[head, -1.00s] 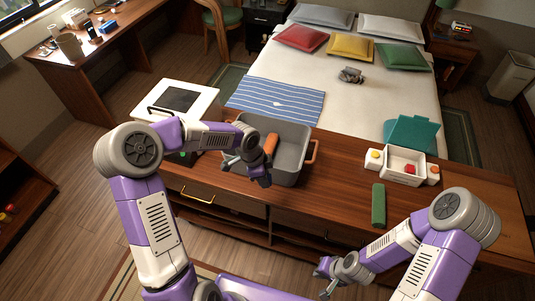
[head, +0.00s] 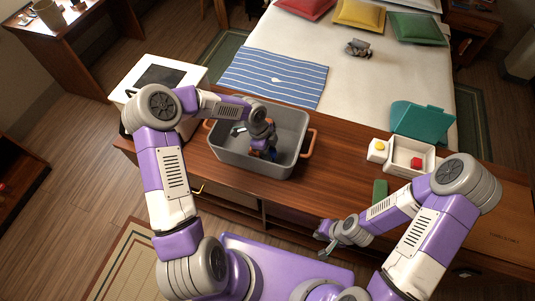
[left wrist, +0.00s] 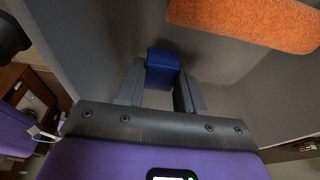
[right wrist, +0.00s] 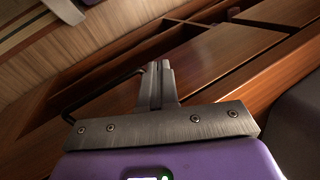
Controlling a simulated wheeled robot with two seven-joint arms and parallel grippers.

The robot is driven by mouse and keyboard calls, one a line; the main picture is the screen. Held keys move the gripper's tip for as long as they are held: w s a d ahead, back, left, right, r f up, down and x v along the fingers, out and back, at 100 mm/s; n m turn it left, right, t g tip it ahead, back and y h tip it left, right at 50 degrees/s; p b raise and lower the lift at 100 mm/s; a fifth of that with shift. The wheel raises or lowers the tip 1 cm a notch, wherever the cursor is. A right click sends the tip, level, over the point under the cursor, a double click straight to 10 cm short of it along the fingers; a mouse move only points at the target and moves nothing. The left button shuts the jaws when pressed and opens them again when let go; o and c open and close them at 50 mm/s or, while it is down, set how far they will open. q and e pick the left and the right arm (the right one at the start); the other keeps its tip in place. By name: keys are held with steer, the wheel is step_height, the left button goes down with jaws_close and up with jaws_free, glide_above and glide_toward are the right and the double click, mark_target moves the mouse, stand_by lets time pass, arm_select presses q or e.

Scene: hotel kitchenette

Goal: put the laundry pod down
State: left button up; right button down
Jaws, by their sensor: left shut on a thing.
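The blue laundry pod (left wrist: 163,70) is between the two fingers of my left gripper (left wrist: 160,88) in the left wrist view. The head view shows a small bit of the blue pod (head: 273,154) below my left gripper (head: 268,151). This gripper is shut on the pod and reaches down inside the grey bin (head: 290,161). I cannot tell whether the pod touches the bin floor. My right gripper (head: 326,247) is low in front of the counter; its fingers are together and empty in the right wrist view (right wrist: 155,85).
An orange, rough-surfaced block (left wrist: 245,22) lies in the bin near the pod. A white box (head: 409,155) with a red item, a teal object (head: 420,121) and a green block (head: 380,190) are on the right. The counter (head: 335,170) is clear right of the bin.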

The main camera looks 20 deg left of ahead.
arm_select(q)
step_height(320, 180, down, 5)
steer(key=shift+r, duration=0.1)
steer(key=shift+w+f, duration=0.1)
steer(key=shift+f, duration=0.15)
steer(key=shift+b, duration=0.3)
steer(key=shift+f, duration=0.2)
steer(key=o, duration=1)
steer(key=shift+r, duration=0.15)
